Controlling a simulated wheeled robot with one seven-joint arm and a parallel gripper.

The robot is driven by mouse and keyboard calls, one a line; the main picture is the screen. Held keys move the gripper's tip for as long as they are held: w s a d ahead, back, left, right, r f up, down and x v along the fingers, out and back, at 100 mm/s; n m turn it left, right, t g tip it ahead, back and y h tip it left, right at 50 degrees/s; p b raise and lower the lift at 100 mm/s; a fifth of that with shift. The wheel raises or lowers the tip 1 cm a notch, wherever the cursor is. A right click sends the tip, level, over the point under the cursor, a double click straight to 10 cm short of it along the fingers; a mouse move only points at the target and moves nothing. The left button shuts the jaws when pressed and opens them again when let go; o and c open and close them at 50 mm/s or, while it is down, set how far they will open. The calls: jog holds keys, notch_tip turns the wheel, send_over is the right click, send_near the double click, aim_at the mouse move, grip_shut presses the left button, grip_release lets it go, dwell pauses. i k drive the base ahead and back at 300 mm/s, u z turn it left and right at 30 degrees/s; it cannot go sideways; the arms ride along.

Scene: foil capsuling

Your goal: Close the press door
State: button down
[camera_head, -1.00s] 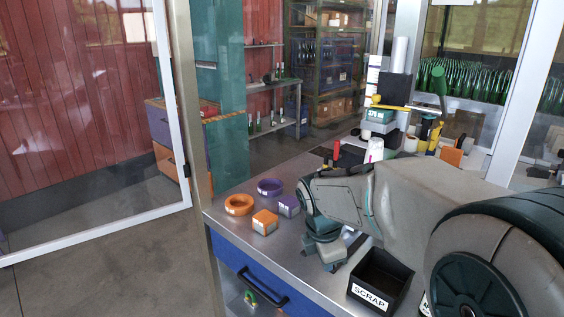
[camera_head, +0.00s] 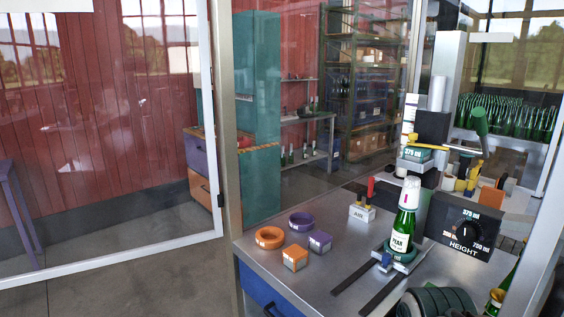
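The press door (camera_head: 208,130) is a clear pane in a pale metal frame. It stands swung open on the left, out beyond the upright post (camera_head: 230,150), and the floor and red wall show through it. The front of the press is open over the steel table. A green bottle (camera_head: 402,232) with a pear label and a pale capsule on its neck stands upright in a holder on the rails, by the press.
An orange ring (camera_head: 269,237), a purple ring (camera_head: 301,222), an orange block (camera_head: 295,258) and a purple block (camera_head: 319,241) lie on the steel table (camera_head: 345,255). The AIR box (camera_head: 362,213) and HEIGHT dial box (camera_head: 466,224) stand further right. Floor by the door looks clear.

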aim_at(6, 6)
jog(key=u, duration=2.65)
jog(key=i, duration=4.95)
jog(key=z, duration=3.8)
